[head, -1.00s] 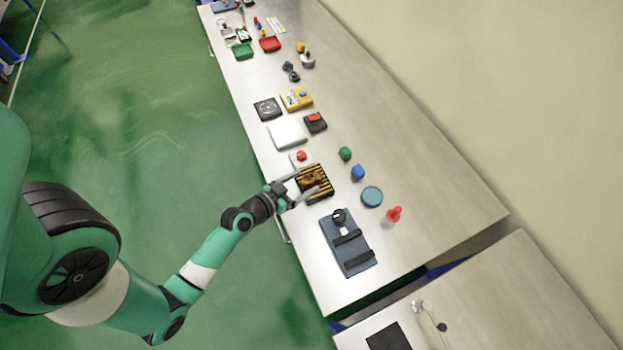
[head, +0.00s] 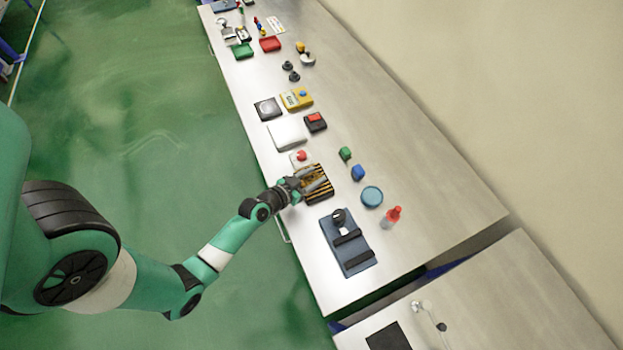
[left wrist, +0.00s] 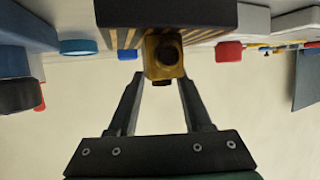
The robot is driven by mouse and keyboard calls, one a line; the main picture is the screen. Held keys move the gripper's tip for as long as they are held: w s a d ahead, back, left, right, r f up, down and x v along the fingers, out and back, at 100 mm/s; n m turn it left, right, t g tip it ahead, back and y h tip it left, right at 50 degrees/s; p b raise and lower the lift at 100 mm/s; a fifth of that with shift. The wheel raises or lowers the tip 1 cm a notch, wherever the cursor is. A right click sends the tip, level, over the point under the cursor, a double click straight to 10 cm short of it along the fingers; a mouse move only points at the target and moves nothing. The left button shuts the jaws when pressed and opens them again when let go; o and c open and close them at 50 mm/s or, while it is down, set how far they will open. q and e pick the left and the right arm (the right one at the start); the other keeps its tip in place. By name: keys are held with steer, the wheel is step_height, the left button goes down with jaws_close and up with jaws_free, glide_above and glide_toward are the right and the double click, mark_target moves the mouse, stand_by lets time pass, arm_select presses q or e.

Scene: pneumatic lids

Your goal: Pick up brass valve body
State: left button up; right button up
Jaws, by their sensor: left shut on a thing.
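The brass valve body (left wrist: 165,62), a yellow-gold block with a dark round opening, is between the fingertips of my left gripper (left wrist: 162,78) in the left wrist view. The gripper is shut on it. The valve body is right against or very close to the black-and-yellow striped block (head: 320,196); I cannot tell whether it is clear of it. In the head view my left gripper (head: 314,180) is over that block and mostly hides the valve body. My right gripper is not in view.
A blue-grey fixture (head: 347,245) with black bars lies nearer than the striped block. A red button (head: 301,156), a white plate (head: 287,134), a blue block (head: 358,173), a round blue disc (head: 372,196) and a red-topped item (head: 393,213) are around. The table's right side is bare.

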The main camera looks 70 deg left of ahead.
mark_target(313, 178)
arm_select(q)
steer(key=shift+s+f, duration=0.1)
steer(key=shift+f, duration=0.05)
jaws_close()
steer(key=shift+d+r+p, duration=0.15)
steer(key=shift+r+p, duration=0.15)
steer(key=shift+r, duration=0.25)
step_height(313, 178, up, 3)
steer(key=shift+d+r+p, duration=0.1)
steer(key=shift+r+p, duration=0.05)
steer(key=shift+p, duration=0.65)
steer(key=s+d+r+p, duration=0.1)
steer(key=s+d+r, duration=0.3)
steer(key=d+r, duration=0.5)
steer(key=d, duration=0.4)
steer(key=shift+s, duration=0.15)
